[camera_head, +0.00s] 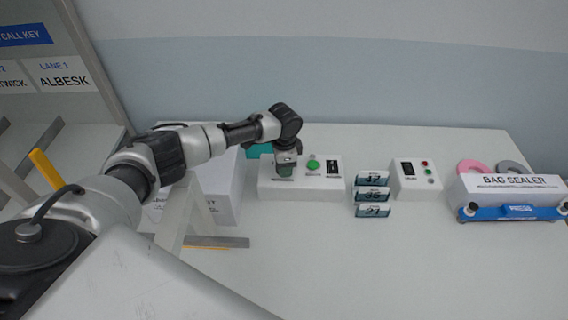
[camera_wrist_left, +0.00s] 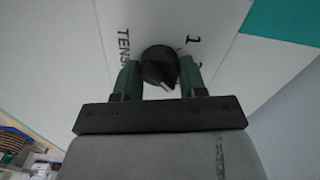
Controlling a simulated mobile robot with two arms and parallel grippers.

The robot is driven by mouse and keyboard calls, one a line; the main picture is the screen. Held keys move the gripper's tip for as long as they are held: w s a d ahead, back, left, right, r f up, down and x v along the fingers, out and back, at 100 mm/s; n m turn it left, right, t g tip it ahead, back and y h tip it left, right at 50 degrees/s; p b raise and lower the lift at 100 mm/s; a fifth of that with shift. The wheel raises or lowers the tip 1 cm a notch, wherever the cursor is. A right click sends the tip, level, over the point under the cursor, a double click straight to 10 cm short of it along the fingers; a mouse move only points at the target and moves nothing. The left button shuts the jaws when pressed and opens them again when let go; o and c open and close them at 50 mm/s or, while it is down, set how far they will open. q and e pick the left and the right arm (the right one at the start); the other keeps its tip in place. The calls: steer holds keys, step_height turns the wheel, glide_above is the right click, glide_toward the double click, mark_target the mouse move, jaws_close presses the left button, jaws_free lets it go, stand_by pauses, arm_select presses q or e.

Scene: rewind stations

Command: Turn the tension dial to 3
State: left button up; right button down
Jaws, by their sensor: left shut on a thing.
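The tension dial (camera_wrist_left: 158,62) is a round black knob on a white panel, seen in the left wrist view. A pale pointer mark shows on its lower edge. The printed letters TENS (camera_wrist_left: 123,44) and a 1 (camera_wrist_left: 193,40) stand beside it; other marks are partly hidden by a finger. My left gripper (camera_wrist_left: 160,78) is shut on the dial, with a green finger on either side. In the head view my left gripper (camera_head: 285,168) points down onto the left end of a white control box (camera_head: 308,189) and hides the dial there.
The box also bears a green button (camera_head: 313,164) and a black switch panel (camera_head: 333,168). Numbered cards (camera_head: 373,195), a second control box (camera_head: 416,178) and the bag sealer (camera_head: 510,188) stand to the right.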

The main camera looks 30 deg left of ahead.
stand_by(0.3)
arm_select(q)
steer(key=o, duration=0.9)
step_height(320, 180, up, 10)
steer(key=shift+b, duration=0.8)
steer(key=shift+r, duration=0.45)
